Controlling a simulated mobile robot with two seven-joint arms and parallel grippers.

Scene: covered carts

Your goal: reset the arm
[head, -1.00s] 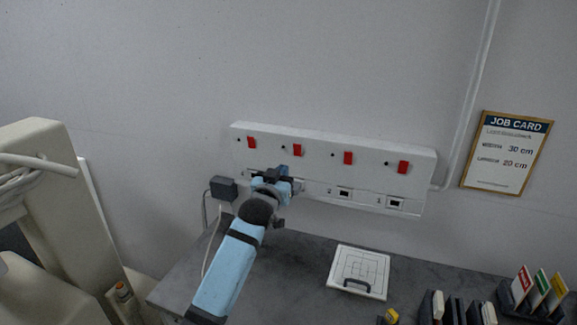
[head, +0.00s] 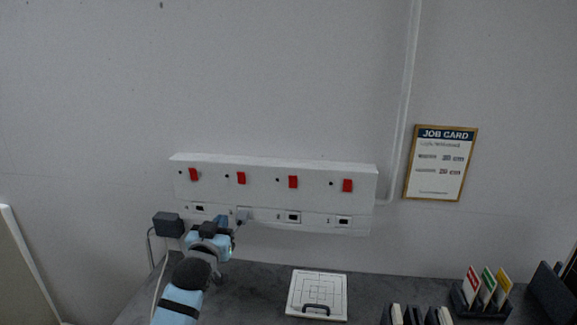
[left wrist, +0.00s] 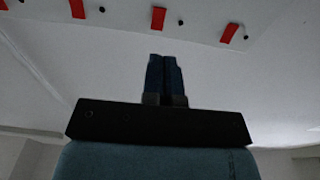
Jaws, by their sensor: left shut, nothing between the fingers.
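My left arm is pale blue and comes in from the lower left in the head view. Its gripper (head: 220,222) is in front of the lower edge of the white socket panel (head: 262,180), beside a small pale plug-like block (head: 243,214) at one socket. I cannot tell the exact gap between them. In the left wrist view the two dark blue fingers (left wrist: 165,76) are together with nothing between them, with the panel's underside and red switches above. My right gripper is not in view.
A dark adapter (head: 168,224) with a cable is left of the gripper. The grey worktop (head: 250,285) holds a white square board (head: 317,294) with a handle and a card rack (head: 482,300). A framed job card (head: 440,163) hangs on the wall at right.

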